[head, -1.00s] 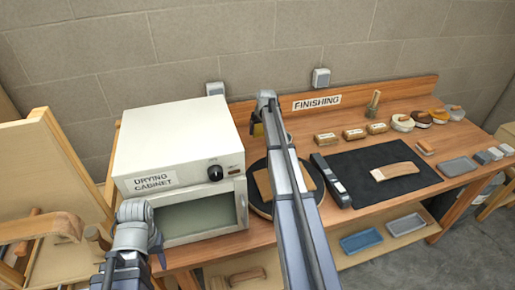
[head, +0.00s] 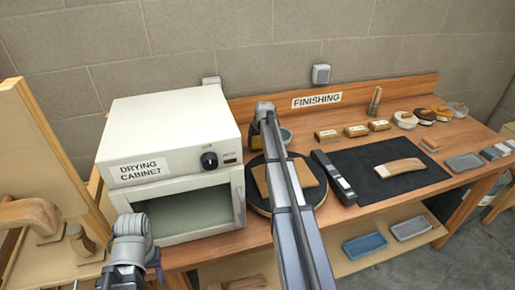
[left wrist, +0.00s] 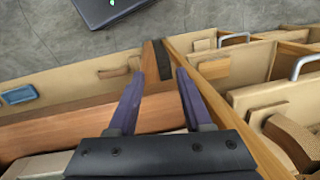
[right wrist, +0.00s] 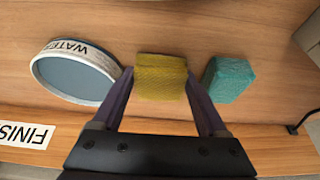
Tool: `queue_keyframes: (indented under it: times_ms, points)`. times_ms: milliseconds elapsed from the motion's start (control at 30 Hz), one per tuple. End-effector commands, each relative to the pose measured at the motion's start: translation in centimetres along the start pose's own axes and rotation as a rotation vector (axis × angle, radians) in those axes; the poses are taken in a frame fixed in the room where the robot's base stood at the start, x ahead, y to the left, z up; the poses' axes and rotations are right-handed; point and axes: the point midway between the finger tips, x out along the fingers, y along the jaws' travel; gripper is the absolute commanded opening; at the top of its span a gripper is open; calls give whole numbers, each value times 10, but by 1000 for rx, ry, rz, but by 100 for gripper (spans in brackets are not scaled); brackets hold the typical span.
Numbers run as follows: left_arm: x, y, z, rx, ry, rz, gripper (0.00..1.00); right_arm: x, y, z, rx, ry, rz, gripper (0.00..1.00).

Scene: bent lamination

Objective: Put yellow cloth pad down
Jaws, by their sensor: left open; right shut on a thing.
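The yellow cloth pad (right wrist: 161,78) is between the fingertips of my right gripper (right wrist: 161,90) in the right wrist view, which is shut on it. It is over the wooden bench top, between a water bowl (right wrist: 75,74) and a teal pad (right wrist: 228,79); I cannot tell whether it touches the wood. In the head view a bit of yellow (head: 254,140) shows beside my right arm, near the bench's back, right of the cabinet. My left gripper (left wrist: 160,85) is open and empty; in the head view its wrist is in front of the drying cabinet (head: 175,120).
Several wooden blocks (head: 356,131) line the back.

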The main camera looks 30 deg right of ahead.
Motion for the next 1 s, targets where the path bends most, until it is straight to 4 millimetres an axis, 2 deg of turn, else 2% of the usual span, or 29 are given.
queue_keyframes:
  times_ms: [33,67,467,500,700,1000]
  points:
    - [12,1,-1,0,0,0,50,11,0,4,0,0,0,32]
    - [13,1,-1,0,0,0,50,12,0,5,0,0,0,32]
    - [15,1,-1,0,0,0,50,14,0,6,0,0,0,32]
    - [15,1,-1,0,0,0,50,14,0,6,0,0,0,77]
    - [14,1,-1,0,0,0,50,13,0,5,0,0,0,100]
    - [13,1,-1,0,0,0,50,12,0,5,0,0,0,100]
